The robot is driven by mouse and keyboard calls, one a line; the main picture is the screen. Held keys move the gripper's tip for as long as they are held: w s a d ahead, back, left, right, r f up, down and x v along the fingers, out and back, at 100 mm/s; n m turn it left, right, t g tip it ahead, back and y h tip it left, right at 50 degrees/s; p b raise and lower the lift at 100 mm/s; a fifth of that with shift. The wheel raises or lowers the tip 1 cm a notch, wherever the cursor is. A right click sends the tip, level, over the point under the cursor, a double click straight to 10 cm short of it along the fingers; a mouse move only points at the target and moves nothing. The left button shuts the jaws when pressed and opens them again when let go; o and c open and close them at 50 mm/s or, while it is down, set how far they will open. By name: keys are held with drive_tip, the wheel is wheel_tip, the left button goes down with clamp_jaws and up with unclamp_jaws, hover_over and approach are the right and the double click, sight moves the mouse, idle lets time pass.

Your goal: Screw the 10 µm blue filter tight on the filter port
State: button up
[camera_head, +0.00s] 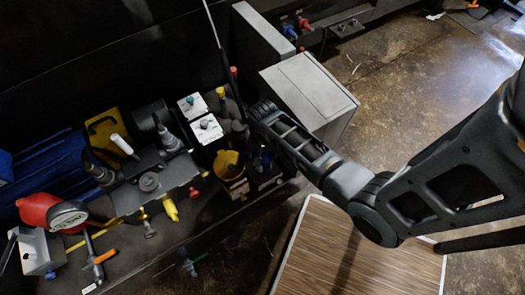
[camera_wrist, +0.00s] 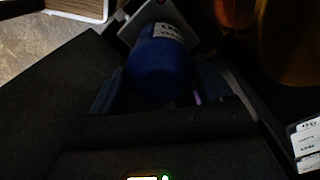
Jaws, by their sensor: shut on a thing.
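The blue filter (camera_wrist: 160,68) is a dark blue cylinder with a white label, in the middle of the wrist view. My gripper (camera_wrist: 158,92) is shut on it, with one finger on each side. In the head view my gripper (camera_head: 262,150) is down among the dark parts at the right end of the machine, and the filter is mostly hidden there. The filter port is hidden behind the filter and gripper, so I cannot tell whether the two touch.
A yellow-topped unit (camera_head: 229,165) stands just left of my gripper. White boxes (camera_head: 206,130) are behind it. A grey cabinet (camera_head: 309,92) stands close on the right. A pressure gauge (camera_head: 69,218) is at the far left. A wood-topped surface (camera_head: 350,255) lies in front.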

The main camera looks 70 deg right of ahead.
drive_tip(key=m, duration=0.4)
drive_tip(key=o, duration=1.1)
drive_tip(key=n, duration=2)
